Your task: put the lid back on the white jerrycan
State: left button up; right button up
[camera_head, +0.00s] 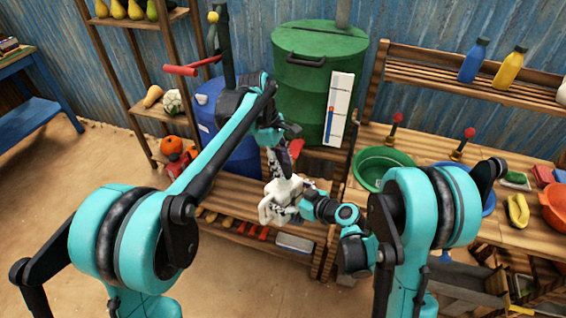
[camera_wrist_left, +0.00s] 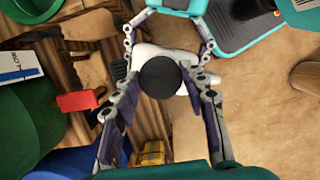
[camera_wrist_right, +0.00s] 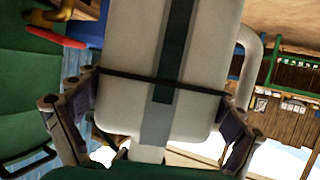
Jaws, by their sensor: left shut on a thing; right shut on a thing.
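The white jerrycan (camera_head: 272,205) is held in the air above the low wooden rack, and it fills much of the right wrist view (camera_wrist_right: 125,45). My right gripper (camera_head: 298,203) is shut on its body, with one finger on each side. My left gripper (camera_head: 284,172) is just above the jerrycan, pointing down. In the left wrist view it is shut on a round black lid (camera_wrist_left: 160,77). The lid overlaps the white jerrycan (camera_wrist_left: 150,52) from above and hides its mouth. I cannot tell whether lid and mouth touch. In the head view the lid is hidden.
A green drum (camera_head: 310,75) and a blue barrel (camera_head: 240,150) stand behind, with a red tap (camera_wrist_left: 80,101) near my left gripper. The low rack (camera_head: 240,205) lies below. A counter with a green basin (camera_head: 381,166) is at right. Open sandy floor lies at left.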

pick_arm(q)
jog(key=shift+f, duration=0.75)
dwell(0.4)
